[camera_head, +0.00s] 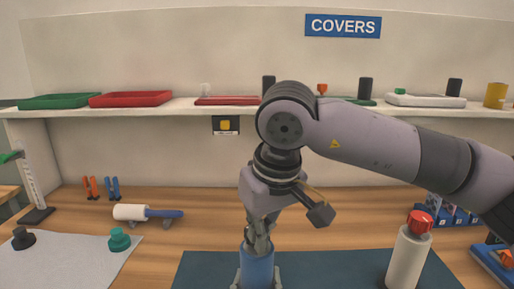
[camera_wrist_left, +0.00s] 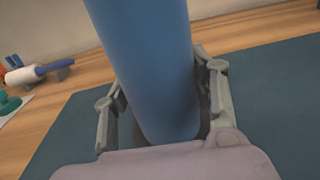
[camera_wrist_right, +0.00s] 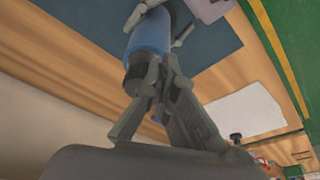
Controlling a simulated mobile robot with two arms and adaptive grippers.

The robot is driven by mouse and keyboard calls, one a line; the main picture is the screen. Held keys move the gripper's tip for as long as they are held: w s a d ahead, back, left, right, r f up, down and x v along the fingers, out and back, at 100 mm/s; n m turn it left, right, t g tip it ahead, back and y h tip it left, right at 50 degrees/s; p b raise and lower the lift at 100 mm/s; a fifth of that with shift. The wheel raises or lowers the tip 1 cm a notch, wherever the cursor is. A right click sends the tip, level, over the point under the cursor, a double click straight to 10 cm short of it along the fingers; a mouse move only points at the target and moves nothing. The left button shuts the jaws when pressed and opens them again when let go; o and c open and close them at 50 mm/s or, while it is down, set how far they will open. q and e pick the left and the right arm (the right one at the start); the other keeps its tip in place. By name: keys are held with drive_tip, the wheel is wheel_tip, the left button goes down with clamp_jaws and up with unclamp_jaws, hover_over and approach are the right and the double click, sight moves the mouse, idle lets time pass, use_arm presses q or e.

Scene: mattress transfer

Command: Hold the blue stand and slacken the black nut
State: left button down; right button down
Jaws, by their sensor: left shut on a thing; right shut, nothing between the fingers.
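The blue stand (camera_head: 257,268) is an upright blue cylinder at the bottom centre of the head view. It also fills the middle of the left wrist view (camera_wrist_left: 150,60). My left gripper (camera_head: 257,284) is shut around its lower part, one finger on each side. My right gripper (camera_head: 259,240) points down at the stand's top end, its fingers shut with nothing between them. In the right wrist view, a dark piece at the stand's end (camera_wrist_right: 134,82), perhaps the black nut, is beside the right fingers (camera_wrist_right: 152,80). Whether they touch is unclear.
A dark mat (camera_head: 330,272) lies under the stand. A white bottle with a red top (camera_head: 408,258) stands to the right. A pale sheet (camera_head: 65,262) bears a black knob (camera_head: 23,238) and a green knob (camera_head: 119,240). The shelf (camera_head: 190,106) above holds trays.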

drive_tip(key=shift+w+d+f, duration=0.15)
drive_tip(key=shift+d+f, duration=0.2)
idle(0.5)
drive_tip(key=shift+d, duration=0.1)
drive_tip(key=shift+w+d, duration=0.35)
drive_tip(key=shift+d, duration=0.2)
drive_tip(key=shift+w+d, duration=0.3)
drive_tip(key=shift+d, duration=0.2)
drive_tip(key=shift+a, duration=0.1)
drive_tip(key=shift+s+d, duration=0.2)
drive_tip(key=shift+s, duration=0.1)
wheel_tip(320, 180, up, 6)
drive_tip(key=shift+r, duration=0.2)
idle(0.4)
